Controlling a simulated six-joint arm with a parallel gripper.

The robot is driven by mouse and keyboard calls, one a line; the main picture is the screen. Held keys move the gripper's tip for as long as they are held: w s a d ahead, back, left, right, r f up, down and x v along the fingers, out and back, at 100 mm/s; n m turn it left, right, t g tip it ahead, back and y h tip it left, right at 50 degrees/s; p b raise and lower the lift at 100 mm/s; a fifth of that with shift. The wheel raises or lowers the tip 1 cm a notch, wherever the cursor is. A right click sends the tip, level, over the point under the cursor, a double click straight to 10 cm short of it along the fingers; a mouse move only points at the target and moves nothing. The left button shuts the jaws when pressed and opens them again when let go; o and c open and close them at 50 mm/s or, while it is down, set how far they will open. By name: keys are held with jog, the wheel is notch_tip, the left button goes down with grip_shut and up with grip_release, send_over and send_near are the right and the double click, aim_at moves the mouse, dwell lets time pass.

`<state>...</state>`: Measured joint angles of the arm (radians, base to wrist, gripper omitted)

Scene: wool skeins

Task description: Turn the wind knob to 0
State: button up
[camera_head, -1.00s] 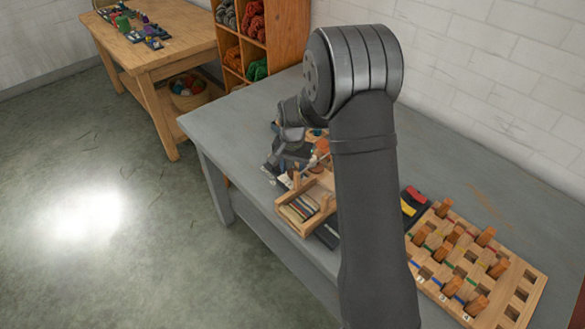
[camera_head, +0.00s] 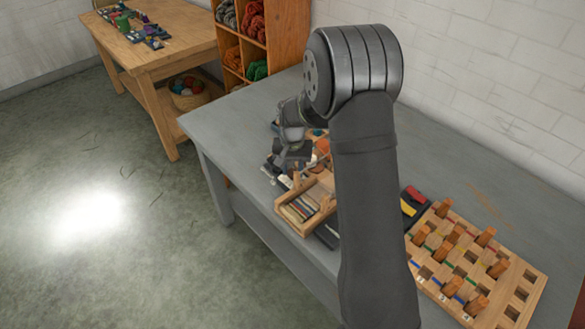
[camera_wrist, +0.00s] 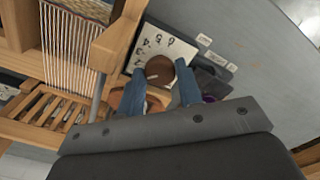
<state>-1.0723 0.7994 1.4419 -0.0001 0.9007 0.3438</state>
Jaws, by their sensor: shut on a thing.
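The wind knob (camera_wrist: 159,71) is a round brown knob with a pale pointer mark, seen in the wrist view on a white dial plate (camera_wrist: 151,42) with printed numbers around it. The pale mark is at the knob's lower left, and I cannot read which number it stands for. My gripper (camera_wrist: 158,86) has its two blue-grey fingers on either side of the knob, shut on it. In the head view my gripper (camera_head: 287,165) is at the far-left part of the grey table, and the knob is hidden there.
A wooden loom frame (camera_wrist: 104,47) with pale warp threads stands close to the left finger. A pegboard with orange pegs (camera_head: 527,275) is at the head view's right. My own arm hides the table's middle.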

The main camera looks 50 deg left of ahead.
aim_at(293, 171)
jog(key=n, duration=0.4)
jog(key=shift+n, duration=2.8)
jog(key=o, duration=0.7)
notch_tip(293, 171, up, 18)
jog(key=shift+f, duration=0.25)
jog(key=shift+f, duration=0.15)
notch_tip(293, 171, down, 17)
jog(key=shift+f, duration=0.1)
